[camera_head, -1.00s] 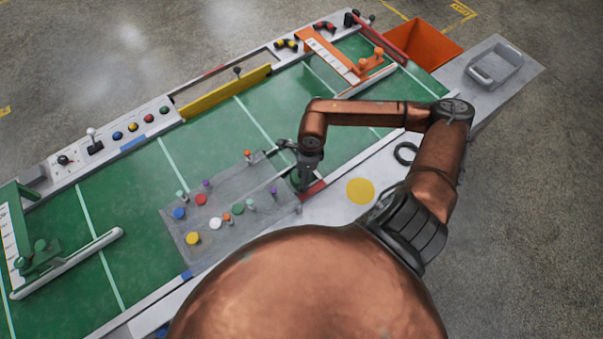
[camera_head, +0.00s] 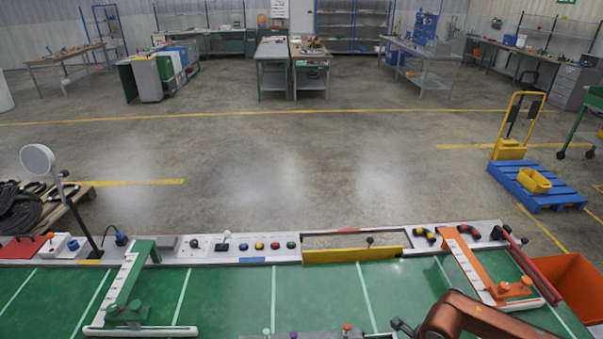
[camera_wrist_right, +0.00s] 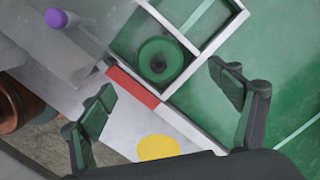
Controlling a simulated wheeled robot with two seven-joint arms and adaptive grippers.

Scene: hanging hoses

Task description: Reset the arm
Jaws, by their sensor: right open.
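My right arm shows at the lower right of the head view, with part of my right gripper (camera_head: 402,326) at the bottom edge above the green worktable (camera_head: 320,282). In the right wrist view my right gripper (camera_wrist_right: 162,76) is open, its two dark fingers wide apart with nothing held. A green round piece (camera_wrist_right: 160,60) with a dark centre lies beyond the fingertips, inside a white-edged compartment. My left gripper is in neither current view.
An orange slide frame (camera_head: 470,265) and an orange bin (camera_head: 575,285) are at the right. A green slide frame (camera_head: 130,285) is at the left. A purple-topped peg (camera_wrist_right: 57,18), red strip (camera_wrist_right: 133,87) and yellow disc (camera_wrist_right: 158,148) lie near my right gripper. Open floor lies beyond the table.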

